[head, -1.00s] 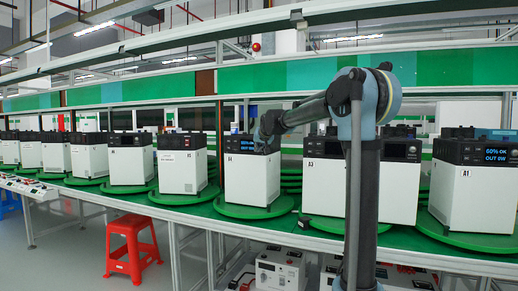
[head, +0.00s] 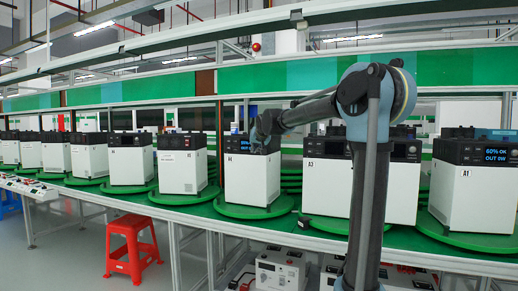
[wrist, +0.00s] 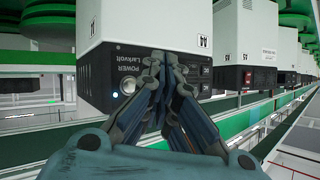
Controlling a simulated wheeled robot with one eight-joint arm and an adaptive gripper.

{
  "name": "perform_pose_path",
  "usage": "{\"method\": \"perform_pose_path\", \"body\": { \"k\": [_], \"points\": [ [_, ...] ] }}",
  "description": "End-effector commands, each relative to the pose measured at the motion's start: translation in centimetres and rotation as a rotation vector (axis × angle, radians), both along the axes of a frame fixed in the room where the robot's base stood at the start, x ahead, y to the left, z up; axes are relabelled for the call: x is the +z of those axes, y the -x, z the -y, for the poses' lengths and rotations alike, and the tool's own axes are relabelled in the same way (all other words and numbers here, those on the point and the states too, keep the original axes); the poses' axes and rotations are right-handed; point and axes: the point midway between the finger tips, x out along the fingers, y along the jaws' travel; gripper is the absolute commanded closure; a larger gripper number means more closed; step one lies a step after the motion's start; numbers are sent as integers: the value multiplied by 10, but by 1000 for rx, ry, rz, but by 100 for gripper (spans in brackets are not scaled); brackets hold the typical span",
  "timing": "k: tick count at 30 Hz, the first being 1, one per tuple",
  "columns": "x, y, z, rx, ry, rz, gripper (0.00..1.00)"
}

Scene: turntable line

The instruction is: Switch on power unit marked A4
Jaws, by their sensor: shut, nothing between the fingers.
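The power unit marked A4 (head: 246,180) is a white box with a black top panel, upright on a green turntable (head: 255,211). In the head view its screen (head: 246,143) is lit with blue text, partly hidden by my gripper (head: 263,132). In the wrist view the unit (wrist: 150,25) appears upside down. Its black panel shows the word POWER, a round silver button (wrist: 127,85) and a small lit light (wrist: 115,95) beside it. My gripper (wrist: 158,58) is shut and empty, just right of the button there. I cannot tell whether the fingertips touch the panel.
Units A3 (head: 325,190) and A1 (head: 465,195) stand to the right, A1 with a lit screen. Another white unit (head: 180,172) stands to the left. A red stool (head: 133,250) is on the floor before the green line.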

Motion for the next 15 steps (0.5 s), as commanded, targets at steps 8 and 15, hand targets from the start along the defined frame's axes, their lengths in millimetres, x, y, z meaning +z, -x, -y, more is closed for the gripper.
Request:
{"method": "perform_pose_path", "body": {
  "k": [8,15],
  "points": [
    [0,17,-6,1,-1,0,100],
    [0,17,-6,0,0,0,100]
  ]
}}
